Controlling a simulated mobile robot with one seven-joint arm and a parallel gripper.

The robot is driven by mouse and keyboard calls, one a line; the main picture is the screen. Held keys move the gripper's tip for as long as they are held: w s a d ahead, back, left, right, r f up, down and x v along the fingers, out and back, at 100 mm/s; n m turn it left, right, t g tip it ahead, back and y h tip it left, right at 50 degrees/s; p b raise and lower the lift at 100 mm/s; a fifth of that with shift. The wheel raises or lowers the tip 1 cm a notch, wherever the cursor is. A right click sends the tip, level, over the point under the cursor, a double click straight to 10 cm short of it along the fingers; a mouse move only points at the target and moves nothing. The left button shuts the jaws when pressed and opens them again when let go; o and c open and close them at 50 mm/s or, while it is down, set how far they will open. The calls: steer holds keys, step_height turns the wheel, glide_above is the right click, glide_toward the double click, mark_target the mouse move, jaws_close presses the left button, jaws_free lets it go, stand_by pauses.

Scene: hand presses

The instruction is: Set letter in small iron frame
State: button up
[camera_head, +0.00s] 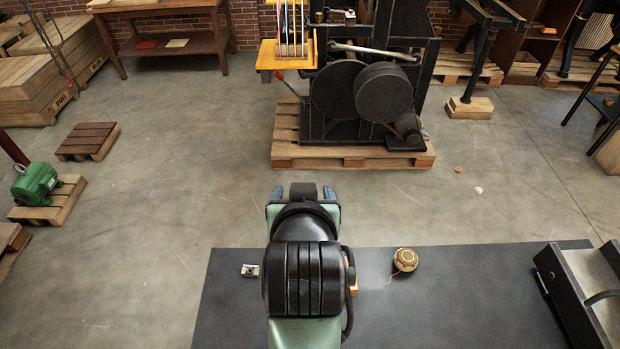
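A small pale metal piece with a dark middle (250,270) lies on the dark table top at the left of my arm. It may be the small iron frame or the letter; it is too small to tell. A bit of light wood (353,284) shows at the right edge of my arm, mostly hidden behind it. I cannot make out another letter or frame. My gripper (304,192) is at the far end of my arm, mostly hidden by the wrist. Blue-grey parts show on both sides of it, but its fingers are not clear.
The dark table top (480,310) has a ball of twine (404,260) right of my arm and a black-framed metal bed (590,290) at the right edge. A large black press (370,80) stands on a pallet beyond. A green motor (37,183) sits at left.

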step_height(320, 180, up, 19)
steer(key=w+t, duration=0.2)
steer(key=t, duration=0.4)
steer(key=s+r+t, duration=0.5)
steer(key=s+r, duration=0.1)
steer(key=r, duration=0.6)
steer(key=s+d+r+t, duration=0.1)
steer(key=s+r+t, duration=0.4)
steer(key=r, duration=0.7)
steer(key=shift+s+h, duration=0.3)
steer(key=shift+s, duration=0.4)
steer(key=shift+f, duration=0.1)
